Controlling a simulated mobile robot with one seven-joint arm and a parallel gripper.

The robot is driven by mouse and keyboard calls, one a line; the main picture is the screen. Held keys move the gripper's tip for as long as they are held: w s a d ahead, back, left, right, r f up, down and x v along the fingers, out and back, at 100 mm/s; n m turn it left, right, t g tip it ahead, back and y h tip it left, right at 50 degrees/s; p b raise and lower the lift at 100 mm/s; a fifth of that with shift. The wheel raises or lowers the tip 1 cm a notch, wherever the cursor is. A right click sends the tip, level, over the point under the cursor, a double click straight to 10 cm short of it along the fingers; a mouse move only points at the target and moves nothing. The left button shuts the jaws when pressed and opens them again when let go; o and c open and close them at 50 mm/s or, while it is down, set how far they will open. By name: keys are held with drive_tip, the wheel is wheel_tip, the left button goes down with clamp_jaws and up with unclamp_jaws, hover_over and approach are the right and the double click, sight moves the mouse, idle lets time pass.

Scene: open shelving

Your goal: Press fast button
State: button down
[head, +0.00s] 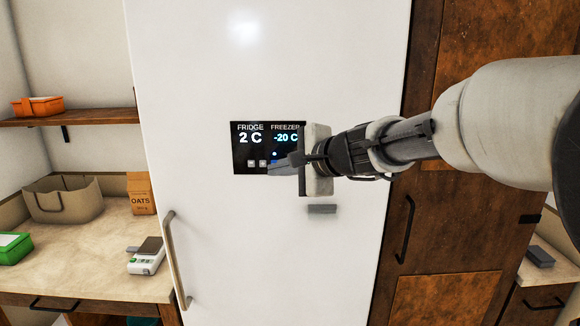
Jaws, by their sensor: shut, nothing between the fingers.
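The black control panel (240,150) is set in the white fridge door. It reads FRIDGE 2 C and FREEZER -20 C. No label reading "fast" can be made out. My gripper (271,170) is shut and empty, its fingertips over the lower part of the panel from the right. It hides the panel's lower right part. I cannot tell whether the fingertips touch the panel.
The white fridge door (190,90) has a long vertical handle (175,260) at its lower left. A counter (90,235) to the left holds an oats box (141,195), a basket (64,203) and a scale (148,260). A brown cabinet (450,220) stands to the right.

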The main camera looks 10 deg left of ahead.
drive_tip(key=s+b, duration=0.1)
drive_tip(key=s, duration=0.1)
drive_tip(key=s+d, duration=0.1)
drive_tip(key=s, duration=0.1)
drive_tip(key=shift+s+b, duration=0.4)
drive_tip(key=shift+d, duration=0.1)
idle(0.5)
drive_tip(key=s+d+f+n+h+p, duration=0.1)
drive_tip(key=s+d+n+h+p, duration=0.1)
drive_tip(key=s+d, duration=0.5)
drive_tip(key=s+d+f+n+g+h+p, duration=0.1)
drive_tip(key=s+d+n+h, duration=0.4)
drive_tip(key=d, duration=0.8)
drive_tip(key=s+d+f+n+g+h+p, duration=0.1)
drive_tip(key=s+d+f+n+h+p, duration=0.2)
drive_tip(key=s+d, duration=0.7)
drive_tip(key=shift+s+n+p, duration=0.5)
drive_tip(key=shift+s+p, duration=0.05)
drive_tip(key=shift+s, duration=0.05)
